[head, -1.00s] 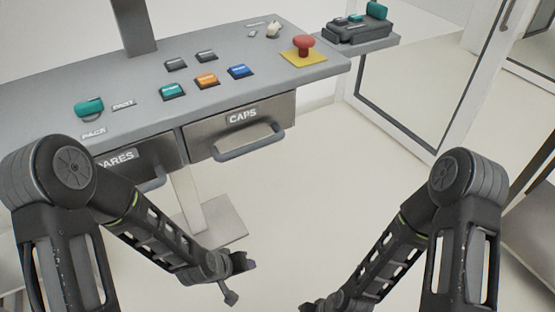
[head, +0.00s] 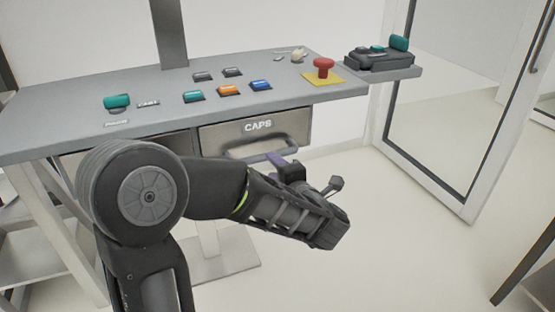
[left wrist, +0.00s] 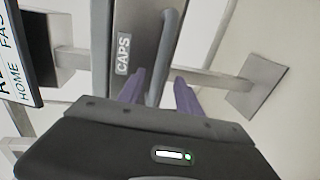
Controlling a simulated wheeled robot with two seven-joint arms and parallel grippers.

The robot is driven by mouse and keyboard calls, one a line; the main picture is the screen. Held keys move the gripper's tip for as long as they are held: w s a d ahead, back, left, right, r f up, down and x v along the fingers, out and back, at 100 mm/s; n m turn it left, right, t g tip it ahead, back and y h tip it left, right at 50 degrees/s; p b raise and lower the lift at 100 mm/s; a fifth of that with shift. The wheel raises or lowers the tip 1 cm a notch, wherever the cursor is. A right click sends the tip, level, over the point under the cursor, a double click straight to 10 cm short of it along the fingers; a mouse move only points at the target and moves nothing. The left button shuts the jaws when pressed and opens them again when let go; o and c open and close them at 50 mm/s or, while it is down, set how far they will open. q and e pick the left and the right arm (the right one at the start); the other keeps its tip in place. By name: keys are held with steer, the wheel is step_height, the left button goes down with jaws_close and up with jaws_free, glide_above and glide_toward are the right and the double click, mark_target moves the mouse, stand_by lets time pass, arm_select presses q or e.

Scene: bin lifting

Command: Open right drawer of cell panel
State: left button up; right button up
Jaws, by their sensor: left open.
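The right drawer (head: 293,126), labelled CAPS, is shut under the grey panel top (head: 60,105). Its grey bar handle (head: 262,150) runs across its lower front. My left gripper (head: 280,160) is at the handle, partly hidden behind my own wrist in the head view. In the left wrist view its two purple fingers (left wrist: 158,90) are open and point at the handle (left wrist: 165,65), which lies between or just beyond their tips. I cannot tell if they touch it. The left drawer is mostly hidden by my left arm. My right gripper is not in view.
On the panel top are several coloured buttons (head: 229,90), a red emergency knob (head: 323,67) on a yellow base and a teal knob (head: 117,102). A side shelf (head: 400,73) holds a dark device. A glass door (head: 450,110) stands at right. The floor in front is clear.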

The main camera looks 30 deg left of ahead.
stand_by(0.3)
arm_select(q)
steer(key=x, duration=0.7)
steer(key=shift+w+a+f, duration=0.1)
steer(key=shift+w+a, duration=0.15)
steer(key=shift+w, duration=0.05)
jaws_close()
stand_by(1.2)
